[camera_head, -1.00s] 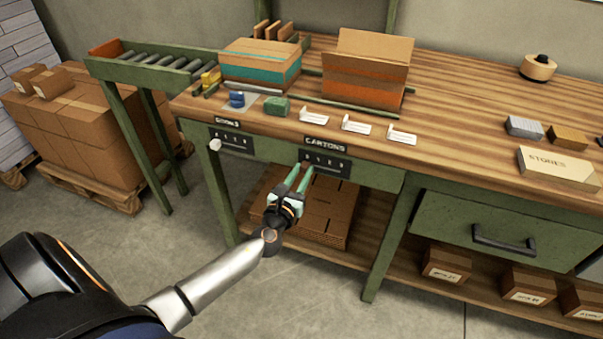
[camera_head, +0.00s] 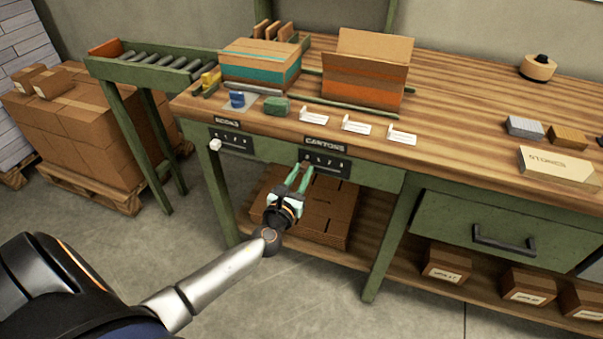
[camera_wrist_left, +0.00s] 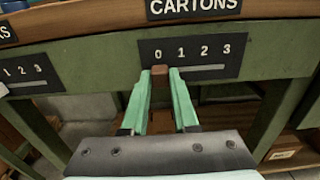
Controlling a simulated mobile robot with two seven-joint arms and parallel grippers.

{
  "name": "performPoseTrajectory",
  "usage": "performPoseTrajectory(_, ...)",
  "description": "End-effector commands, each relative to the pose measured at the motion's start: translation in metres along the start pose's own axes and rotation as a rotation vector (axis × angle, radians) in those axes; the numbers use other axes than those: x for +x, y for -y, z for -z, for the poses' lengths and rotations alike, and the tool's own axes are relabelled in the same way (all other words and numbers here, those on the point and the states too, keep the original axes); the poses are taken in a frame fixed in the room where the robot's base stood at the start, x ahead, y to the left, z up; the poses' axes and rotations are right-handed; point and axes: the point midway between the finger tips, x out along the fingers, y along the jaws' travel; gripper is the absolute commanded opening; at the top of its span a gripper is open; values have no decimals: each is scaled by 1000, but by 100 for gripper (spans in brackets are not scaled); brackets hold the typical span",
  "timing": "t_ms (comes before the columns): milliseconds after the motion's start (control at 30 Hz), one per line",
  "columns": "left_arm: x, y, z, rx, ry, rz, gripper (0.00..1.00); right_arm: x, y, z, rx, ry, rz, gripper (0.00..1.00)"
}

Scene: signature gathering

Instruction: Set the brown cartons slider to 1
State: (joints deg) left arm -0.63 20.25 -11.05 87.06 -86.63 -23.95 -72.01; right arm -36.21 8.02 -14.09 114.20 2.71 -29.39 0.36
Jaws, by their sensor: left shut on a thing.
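The cartons slider panel (camera_head: 334,169) is a black plate under the CARTONS label (camera_head: 325,146) on the bench's green front. In the left wrist view the panel (camera_wrist_left: 215,52) reads 0, 1, 2, 3 above a horizontal slot. The small brown slider knob (camera_wrist_left: 160,70) sits at the slot's left end, below the 0. My left gripper (camera_head: 300,168) reaches up to the panel's left end. In the left wrist view its green fingers (camera_wrist_left: 162,75) stand on either side of the knob, shut on it. My right gripper is out of view.
Another slider panel (camera_head: 233,140) with a white knob (camera_head: 215,144) is left of the cartons one. A green drawer (camera_head: 490,228) is at the right. Flat brown cartons (camera_head: 330,215) lie on the shelf below. White cards and boxes stand on the bench top.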

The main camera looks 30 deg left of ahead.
Motion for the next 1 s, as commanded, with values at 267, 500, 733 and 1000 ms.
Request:
performPoseTrajectory(267,0,29,0,-3,-1,3,0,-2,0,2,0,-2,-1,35)
performPoseTrajectory(500,0,31,1,-1,-1,2,0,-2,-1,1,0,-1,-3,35)
performPoseTrajectory(733,0,30,1,0,-1,1,49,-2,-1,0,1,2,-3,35)
performPoseTrajectory(1000,0,30,0,0,0,0,57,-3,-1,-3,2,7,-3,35)
